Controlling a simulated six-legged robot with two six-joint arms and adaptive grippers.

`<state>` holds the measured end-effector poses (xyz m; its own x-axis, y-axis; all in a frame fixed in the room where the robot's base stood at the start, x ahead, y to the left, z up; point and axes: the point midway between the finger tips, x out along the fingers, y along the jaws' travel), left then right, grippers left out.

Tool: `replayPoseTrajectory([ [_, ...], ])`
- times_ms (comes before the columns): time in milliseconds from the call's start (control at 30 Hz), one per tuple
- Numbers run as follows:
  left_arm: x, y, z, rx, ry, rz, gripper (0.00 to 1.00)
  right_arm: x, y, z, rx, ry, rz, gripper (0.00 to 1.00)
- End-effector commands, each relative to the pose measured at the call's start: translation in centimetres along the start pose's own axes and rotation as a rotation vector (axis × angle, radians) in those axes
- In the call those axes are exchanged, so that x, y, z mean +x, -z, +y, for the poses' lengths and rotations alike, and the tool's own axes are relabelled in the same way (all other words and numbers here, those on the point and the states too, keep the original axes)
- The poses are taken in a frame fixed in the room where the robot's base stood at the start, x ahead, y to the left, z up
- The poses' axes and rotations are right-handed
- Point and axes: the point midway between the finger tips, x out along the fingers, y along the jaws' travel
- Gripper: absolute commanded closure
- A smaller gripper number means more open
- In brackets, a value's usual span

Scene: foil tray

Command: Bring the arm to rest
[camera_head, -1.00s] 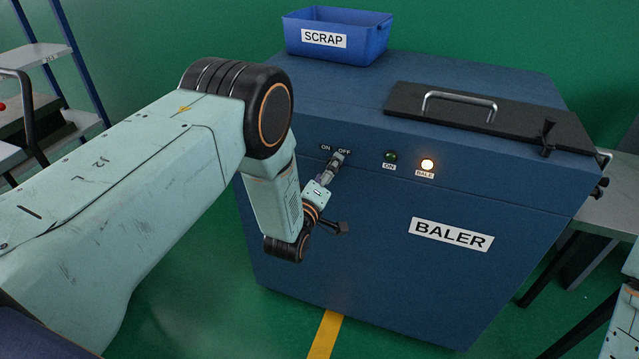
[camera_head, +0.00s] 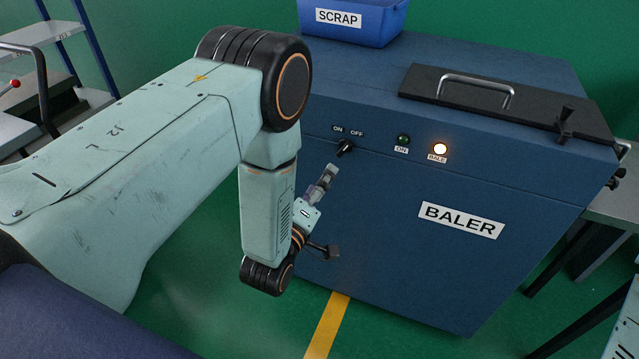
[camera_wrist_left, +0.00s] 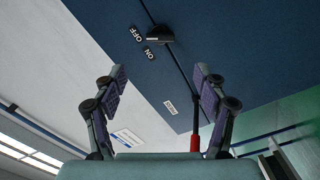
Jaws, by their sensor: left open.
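My left gripper (camera_head: 331,172) is in front of the baler's blue front face, below and a little left of the black rotary switch (camera_head: 344,147). It is apart from the switch. In the left wrist view the two fingers of my left gripper (camera_wrist_left: 159,82) stand wide apart with nothing between them. The switch also shows there (camera_wrist_left: 159,36), beyond the fingertips, near the ON and OFF labels. My right gripper is not in view; only a bit of an arm shows at the lower right edge of the head view.
A blue SCRAP bin (camera_head: 375,30) stands on top. A shelf cart (camera_head: 70,108) is at left. Green floor is open below.

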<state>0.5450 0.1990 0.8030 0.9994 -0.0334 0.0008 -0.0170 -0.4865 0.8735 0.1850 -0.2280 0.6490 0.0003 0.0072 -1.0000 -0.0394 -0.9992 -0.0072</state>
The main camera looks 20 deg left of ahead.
Motion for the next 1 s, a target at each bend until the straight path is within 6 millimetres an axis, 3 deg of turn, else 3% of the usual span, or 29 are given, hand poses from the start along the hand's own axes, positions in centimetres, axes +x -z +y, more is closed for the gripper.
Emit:
replayPoseTrajectory([
  [333, 0.0, -0.1, -0.1, 0.032, 0.007, -0.004, 0.28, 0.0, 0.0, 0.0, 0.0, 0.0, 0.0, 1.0],
  [467, -0.6, -1.5, -2.7, 0.195, 0.117, -0.081, 0.28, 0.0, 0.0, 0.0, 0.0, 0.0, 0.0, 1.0],
  [567, -3.9, -3.5, -6.9, 0.386, 0.294, -0.246, 0.28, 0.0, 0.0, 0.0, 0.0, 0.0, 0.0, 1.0],
  [733, -12.8, -5.9, -12.9, 0.65, 0.554, -0.606, 0.28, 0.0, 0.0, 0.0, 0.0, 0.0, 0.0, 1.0],
  [867, -21.0, -6.7, -15.3, 0.772, 0.69, -0.905, 0.28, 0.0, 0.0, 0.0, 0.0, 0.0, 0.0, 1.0],
  [1000, -29.1, -6.8, -15.6, 0.821, 0.78, -1.188, 0.28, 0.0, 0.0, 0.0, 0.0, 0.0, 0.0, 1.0],
])
